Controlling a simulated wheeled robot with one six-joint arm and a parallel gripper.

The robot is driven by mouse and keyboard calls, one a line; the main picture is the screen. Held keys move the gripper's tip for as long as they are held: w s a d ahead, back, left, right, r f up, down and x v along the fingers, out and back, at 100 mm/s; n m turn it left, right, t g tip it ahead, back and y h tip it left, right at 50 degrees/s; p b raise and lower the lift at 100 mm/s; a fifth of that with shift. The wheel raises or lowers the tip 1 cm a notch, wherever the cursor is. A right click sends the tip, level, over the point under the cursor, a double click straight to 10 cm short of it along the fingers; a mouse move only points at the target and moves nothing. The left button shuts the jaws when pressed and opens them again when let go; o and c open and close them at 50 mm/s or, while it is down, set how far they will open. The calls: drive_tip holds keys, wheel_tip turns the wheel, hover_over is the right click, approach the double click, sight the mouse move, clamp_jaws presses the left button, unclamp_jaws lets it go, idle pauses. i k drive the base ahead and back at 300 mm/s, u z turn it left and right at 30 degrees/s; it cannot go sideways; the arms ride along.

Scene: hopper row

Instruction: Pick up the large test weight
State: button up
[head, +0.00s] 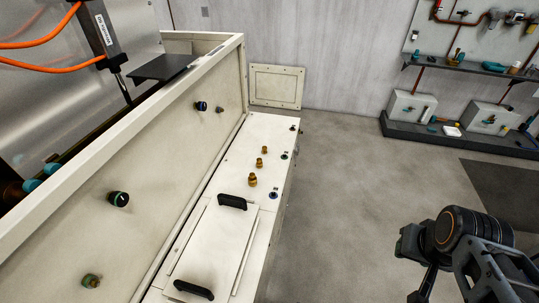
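Three brass-coloured weights stand in a row on the cream ledge (228,168) left of the picture's middle. The nearest one (252,181) looks the largest. A smaller one (259,163) stands behind it, and the smallest-looking one (265,150) is farthest back. All three look upright and nothing touches them. Part of my arm shows at the lower right, well apart from the weights. The fingertips of my gripper are not visible.
A panel with two black handles (232,202) lies on the ledge in front of the weights. Small knobs (273,195) sit along its right edge. A tall cream wall (150,165) rises left of the ledge. Open floor (345,190) lies to the right; shelves (455,67) stand at the back right.

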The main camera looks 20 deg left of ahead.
sight(252, 179)
drive_tip(key=i, duration=1.2)
drive_tip(key=u, duration=3.55)
